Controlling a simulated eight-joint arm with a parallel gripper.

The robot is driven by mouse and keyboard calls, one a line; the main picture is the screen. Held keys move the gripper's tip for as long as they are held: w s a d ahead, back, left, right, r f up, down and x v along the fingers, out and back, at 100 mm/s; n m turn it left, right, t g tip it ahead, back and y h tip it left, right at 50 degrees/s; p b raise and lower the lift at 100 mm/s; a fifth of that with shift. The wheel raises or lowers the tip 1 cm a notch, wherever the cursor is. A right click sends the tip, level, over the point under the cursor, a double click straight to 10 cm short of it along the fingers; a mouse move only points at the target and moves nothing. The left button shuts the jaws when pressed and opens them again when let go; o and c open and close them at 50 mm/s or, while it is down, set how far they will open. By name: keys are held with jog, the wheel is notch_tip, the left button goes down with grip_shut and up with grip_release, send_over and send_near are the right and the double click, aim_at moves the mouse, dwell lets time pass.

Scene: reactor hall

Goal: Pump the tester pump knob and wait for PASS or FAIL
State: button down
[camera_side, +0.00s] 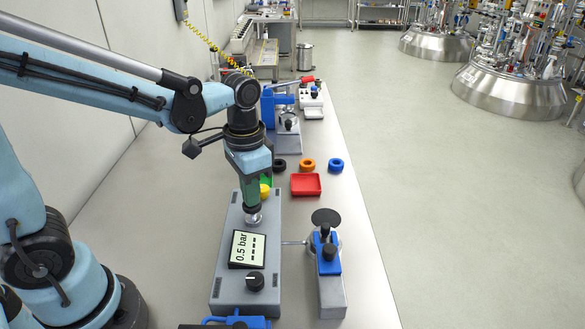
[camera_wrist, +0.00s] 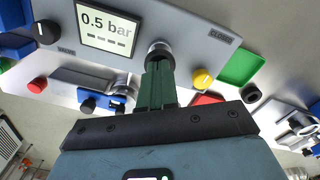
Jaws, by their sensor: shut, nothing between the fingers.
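The grey tester box (camera_side: 230,285) lies on the bench. Its display (camera_side: 248,249) reads "0.5 bar" above a row of dashes; it also shows in the wrist view (camera_wrist: 108,27). The round metal pump knob (camera_side: 253,219) is on the far part of the box and shows dark-rimmed in the wrist view (camera_wrist: 160,48). My gripper (camera_side: 252,207) points down right over the knob, fingers together and empty; its green fingers show in the wrist view (camera_wrist: 158,68). Whether the tips touch the knob I cannot tell. No PASS or FAIL word shows.
Beyond lie a red tray (camera_side: 306,184), a green tray (camera_wrist: 240,66), and black, orange (camera_side: 307,165) and blue rings (camera_side: 336,165).

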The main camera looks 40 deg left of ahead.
jog(key=shift+f, duration=0.9)
jog(key=shift+r, duration=2.25)
jog(key=shift+f, duration=2.2)
jog(key=shift+r, duration=2.2)
jog(key=shift+f, duration=0.15)
jog(key=shift+f, duration=0.35)
jog(key=shift+f, duration=1.7)
jog(key=shift+r, duration=2.2)
